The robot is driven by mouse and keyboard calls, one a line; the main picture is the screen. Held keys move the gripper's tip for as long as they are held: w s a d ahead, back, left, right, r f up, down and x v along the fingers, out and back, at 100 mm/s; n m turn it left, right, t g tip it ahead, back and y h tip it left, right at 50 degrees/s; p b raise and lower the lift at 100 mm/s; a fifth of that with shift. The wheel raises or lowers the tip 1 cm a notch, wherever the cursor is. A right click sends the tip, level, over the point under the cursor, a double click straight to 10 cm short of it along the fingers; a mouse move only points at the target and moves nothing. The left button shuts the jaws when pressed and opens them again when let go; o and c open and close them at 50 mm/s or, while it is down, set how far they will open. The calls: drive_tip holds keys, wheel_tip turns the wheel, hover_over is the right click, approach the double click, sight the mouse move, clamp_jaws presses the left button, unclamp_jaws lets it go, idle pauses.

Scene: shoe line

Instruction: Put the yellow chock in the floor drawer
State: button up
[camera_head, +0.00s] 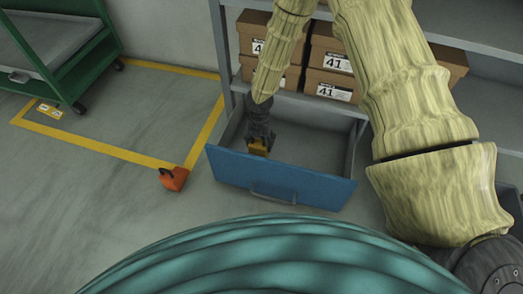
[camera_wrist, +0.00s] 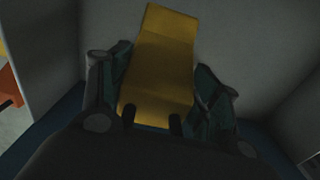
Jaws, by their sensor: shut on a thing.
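The yellow chock (camera_head: 258,149) is between the fingers of my gripper (camera_head: 260,141), inside the open floor drawer. In the wrist view the yellow chock (camera_wrist: 160,62) stands out between the two dark fingers of my gripper (camera_wrist: 160,112), which are shut on it. The floor drawer (camera_head: 280,180) is pulled out, with a blue front and grey inside walls. The gripper points down into its left part, close behind the blue front. I cannot tell whether the chock touches the drawer's bottom.
An orange chock (camera_head: 174,179) with a dark handle lies on the floor left of the drawer. Shoe boxes (camera_head: 333,62) stand on the grey shelf (camera_head: 224,50) above. A green cart (camera_head: 68,70) stands at the upper left, by yellow floor lines (camera_head: 100,148). The drawer's right part is empty.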

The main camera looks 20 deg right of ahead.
drive_tip(key=shift+f+b, duration=1.2)
drive_tip(key=shift+f, duration=1.15)
drive_tip(key=shift+f, duration=0.1)
drive_tip(key=o, duration=1.4)
wheel_tip(320, 180, up, 12)
drive_tip(key=p, duration=0.5)
